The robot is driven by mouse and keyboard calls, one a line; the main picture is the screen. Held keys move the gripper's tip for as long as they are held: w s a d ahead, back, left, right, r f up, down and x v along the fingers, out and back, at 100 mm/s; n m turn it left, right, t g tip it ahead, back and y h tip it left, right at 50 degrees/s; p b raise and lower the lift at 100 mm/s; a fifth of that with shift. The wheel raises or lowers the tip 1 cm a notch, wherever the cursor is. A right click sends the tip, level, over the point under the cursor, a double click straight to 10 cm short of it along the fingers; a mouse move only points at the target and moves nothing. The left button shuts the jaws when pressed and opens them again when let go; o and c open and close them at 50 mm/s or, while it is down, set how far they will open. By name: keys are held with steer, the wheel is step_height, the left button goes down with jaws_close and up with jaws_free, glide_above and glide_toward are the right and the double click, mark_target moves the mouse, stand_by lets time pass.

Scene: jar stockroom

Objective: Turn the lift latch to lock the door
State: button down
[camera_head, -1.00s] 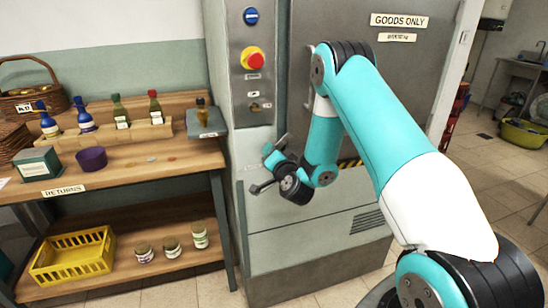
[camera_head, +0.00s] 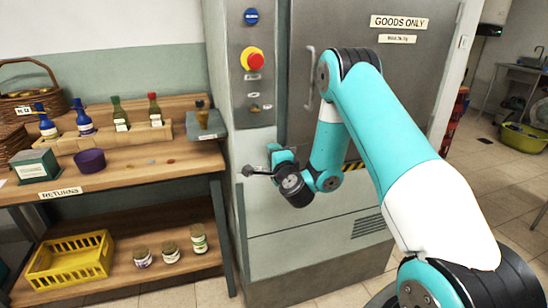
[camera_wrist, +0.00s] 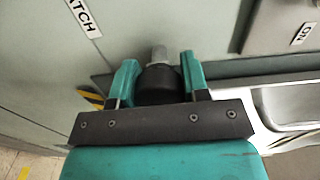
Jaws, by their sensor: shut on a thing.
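My gripper (camera_head: 270,160) is low against the front of the grey lift, below the control panel. In the wrist view its two teal fingers (camera_wrist: 159,72) stand on either side of a black knob with a grey metal end, which I take as the lift latch (camera_wrist: 158,82). The fingers are shut on it. A label ending in "ATCH" (camera_wrist: 83,17) is beside it on the lift front. In the head view the latch is mostly hidden by my gripper, so its exact angle cannot be told. The lift door (camera_head: 350,100) looks closed.
The control panel (camera_head: 262,105) carries a blue button (camera_head: 251,16) and a red knob (camera_head: 255,61). The door handle (camera_head: 310,78) is above my gripper. A wooden shelf (camera_head: 130,173) with bottles and jars stands close on the left. Open floor lies on the right.

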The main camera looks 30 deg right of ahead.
steer(key=shift+f, duration=0.1)
stand_by(0.5)
steer(key=c, duration=0.6)
jaws_free()
